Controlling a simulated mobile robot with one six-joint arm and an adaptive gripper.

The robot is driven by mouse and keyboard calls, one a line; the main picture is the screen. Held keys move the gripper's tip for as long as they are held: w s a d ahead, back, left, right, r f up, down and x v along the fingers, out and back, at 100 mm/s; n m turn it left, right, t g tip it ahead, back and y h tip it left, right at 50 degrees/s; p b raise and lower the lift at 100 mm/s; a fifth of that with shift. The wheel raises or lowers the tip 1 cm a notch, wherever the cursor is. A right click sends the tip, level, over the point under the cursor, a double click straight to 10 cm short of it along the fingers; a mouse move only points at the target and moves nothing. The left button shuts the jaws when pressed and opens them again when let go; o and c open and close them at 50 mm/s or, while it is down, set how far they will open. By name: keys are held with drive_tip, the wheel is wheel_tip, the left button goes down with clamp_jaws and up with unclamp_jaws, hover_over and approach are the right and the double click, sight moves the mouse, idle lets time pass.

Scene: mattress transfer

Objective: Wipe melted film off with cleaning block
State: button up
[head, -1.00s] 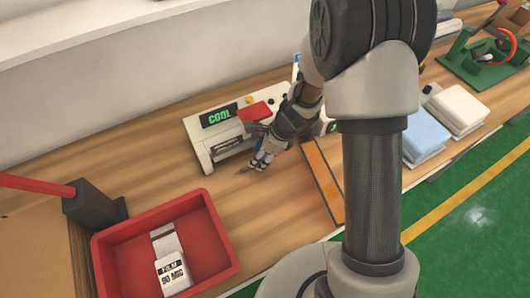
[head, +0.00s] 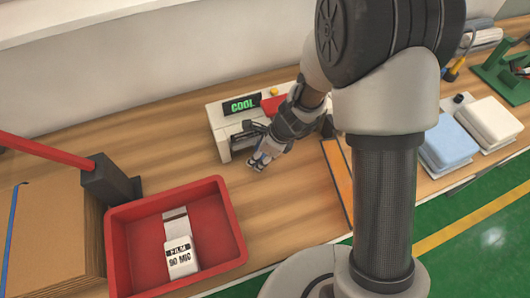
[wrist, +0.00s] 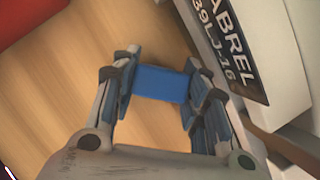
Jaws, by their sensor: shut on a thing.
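My gripper (head: 262,160) is shut on a blue block (wrist: 162,84), held between its two fingertips in the wrist view. The white sealing machine (head: 223,122) stands on the bench against the wall. Its display (head: 241,105) reads COOL in green, and a red part shows on top, partly behind my arm. In the head view my gripper is at the machine's front, over its dark slot side. In the wrist view the machine's white body (wrist: 285,50) with a dark lettered plate is to the right of the block. I cannot tell whether the block touches the machine. No melted film can be made out.
A red tray (head: 112,245) holding a white film pack (head: 182,257) is at the front left. Cardboard (head: 40,235) lies at the far left under a red bar. An orange strip (head: 338,185) lies right of the machine. Blue (head: 447,142) and white (head: 492,122) stacks are further right.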

drive_tip(key=shift+s+a, duration=0.25)
drive_tip(key=shift+a, duration=0.35)
drive_tip(key=shift+s+a, duration=0.3)
drive_tip(key=shift+a, duration=0.3)
drive_tip(key=shift+s+a, duration=0.25)
drive_tip(key=shift+a, duration=0.35)
drive_tip(key=shift+f+b, duration=0.15)
drive_tip(key=shift+b, duration=0.15)
drive_tip(key=shift+w+d, duration=0.3)
drive_tip(key=shift+d, duration=0.6)
drive_tip(key=shift+w+d+f, duration=0.15)
drive_tip(key=shift+w+d, duration=0.05)
drive_tip(key=shift+d, duration=0.4)
drive_tip(key=shift+w+d+f, duration=0.1)
drive_tip(key=shift+w+d, duration=0.05)
drive_tip(key=shift+d, duration=0.4)
drive_tip(key=shift+c, duration=0.9)
drive_tip(key=shift+w+d+r+p, duration=0.1)
drive_tip(key=shift+w+d+p, duration=0.4)
drive_tip(key=shift+d, duration=0.7)
drive_tip(key=shift+w+d+r+p, duration=0.1)
drive_tip(key=shift+w+d+p, duration=0.25)
drive_tip(key=shift+w+d, duration=0.6)
drive_tip(key=shift+w+d+r+p, duration=0.1)
drive_tip(key=shift+w+d+p, duration=0.25)
drive_tip(key=shift+d, duration=1.1)
drive_tip(key=shift+s, duration=0.1)
wheel_tip(320, 180, up, 6)
drive_tip(key=p, duration=0.6)
